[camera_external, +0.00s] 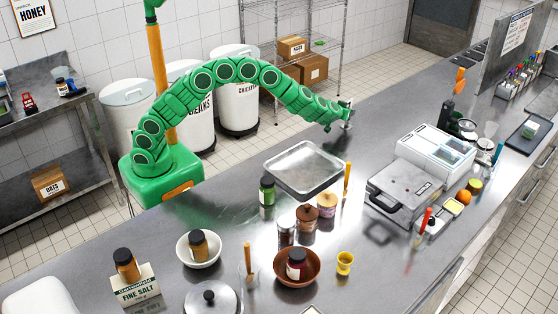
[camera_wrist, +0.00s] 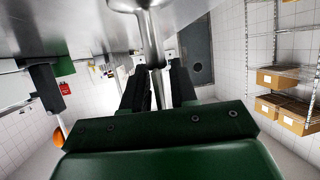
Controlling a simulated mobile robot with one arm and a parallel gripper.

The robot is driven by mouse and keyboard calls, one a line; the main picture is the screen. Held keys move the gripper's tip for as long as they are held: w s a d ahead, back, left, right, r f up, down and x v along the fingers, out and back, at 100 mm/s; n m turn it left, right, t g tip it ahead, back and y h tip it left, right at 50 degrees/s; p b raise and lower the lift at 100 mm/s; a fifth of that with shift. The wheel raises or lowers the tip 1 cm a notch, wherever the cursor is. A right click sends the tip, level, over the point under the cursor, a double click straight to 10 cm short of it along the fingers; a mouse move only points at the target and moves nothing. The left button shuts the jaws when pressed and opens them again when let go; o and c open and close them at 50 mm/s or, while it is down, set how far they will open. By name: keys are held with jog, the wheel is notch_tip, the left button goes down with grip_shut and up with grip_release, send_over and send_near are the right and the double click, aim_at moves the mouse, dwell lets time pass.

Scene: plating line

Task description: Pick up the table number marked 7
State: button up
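My gripper (camera_external: 343,106) is at the far part of the steel counter, low over its surface. A small shiny metal piece (camera_external: 347,124) shows right at its fingertips. In the wrist view a polished metal post (camera_wrist: 149,40) with a wider foot at the top edge runs down between the two dark fingers of my gripper (camera_wrist: 158,84). The fingers stand apart on either side of the post; whether they press on it cannot be told. No marking 7 is readable in either view, so I cannot confirm that the post belongs to the table number.
A metal tray (camera_external: 270,165) lies near my gripper, with a flat press (camera_external: 405,190) and a white appliance (camera_external: 435,150) to the right. Jars, bowls and cups stand nearer the front. A wire shelf with boxes (camera_external: 313,69) stands behind the counter.

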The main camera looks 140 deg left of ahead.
grip_shut()
jog(key=shift+d+f, duration=0.1)
jog(key=shift+f, duration=0.15)
dwell(0.9)
